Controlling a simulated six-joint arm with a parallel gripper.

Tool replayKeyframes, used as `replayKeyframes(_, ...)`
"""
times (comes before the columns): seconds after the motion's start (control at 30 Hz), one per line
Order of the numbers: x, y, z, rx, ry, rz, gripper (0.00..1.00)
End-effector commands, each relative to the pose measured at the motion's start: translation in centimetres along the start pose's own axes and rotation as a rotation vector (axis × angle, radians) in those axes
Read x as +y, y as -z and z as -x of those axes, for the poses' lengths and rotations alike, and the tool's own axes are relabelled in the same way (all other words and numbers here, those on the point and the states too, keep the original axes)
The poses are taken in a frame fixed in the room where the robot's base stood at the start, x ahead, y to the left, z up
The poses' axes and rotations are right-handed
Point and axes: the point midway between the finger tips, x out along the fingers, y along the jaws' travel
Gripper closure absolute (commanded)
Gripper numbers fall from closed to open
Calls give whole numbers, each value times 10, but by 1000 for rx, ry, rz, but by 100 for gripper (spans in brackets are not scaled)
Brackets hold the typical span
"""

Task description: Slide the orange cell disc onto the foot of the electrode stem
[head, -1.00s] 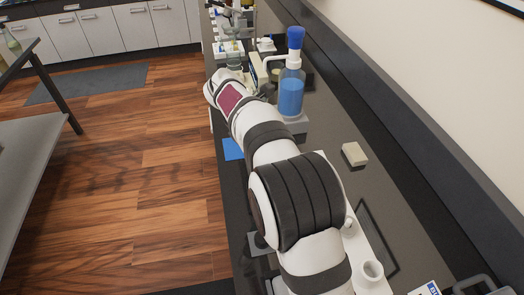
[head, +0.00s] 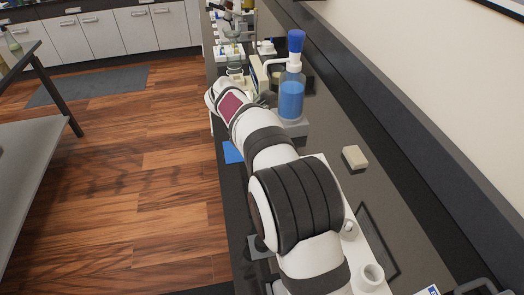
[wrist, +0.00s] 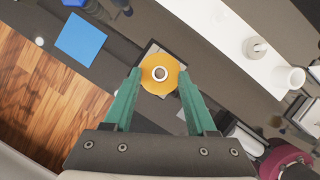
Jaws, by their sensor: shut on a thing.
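The orange cell disc (wrist: 147,84) shows in the wrist view as a flat yellow-orange ring with a pale collar around its centre hole. My gripper (wrist: 159,76) has its two green fingers at the disc's left and right edges and is shut on it. In the head view my arm reaches toward the far part of the bench, and the fingers and disc cannot be made out there. I cannot clearly pick out the electrode stem in either view.
A wash bottle of blue liquid (head: 291,99) stands close to the right of my wrist. A blue sheet (head: 232,152) lies at the bench's left edge and shows in the wrist view (wrist: 80,38). A beige block (head: 355,158) lies to the right. Glassware crowds the far end.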

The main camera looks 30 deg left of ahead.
Motion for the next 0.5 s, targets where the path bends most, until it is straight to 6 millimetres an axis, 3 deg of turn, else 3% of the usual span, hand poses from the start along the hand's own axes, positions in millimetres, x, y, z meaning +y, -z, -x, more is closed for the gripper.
replayKeyframes(0.5, 0, 5, -12, 0, 0, 0, 96)
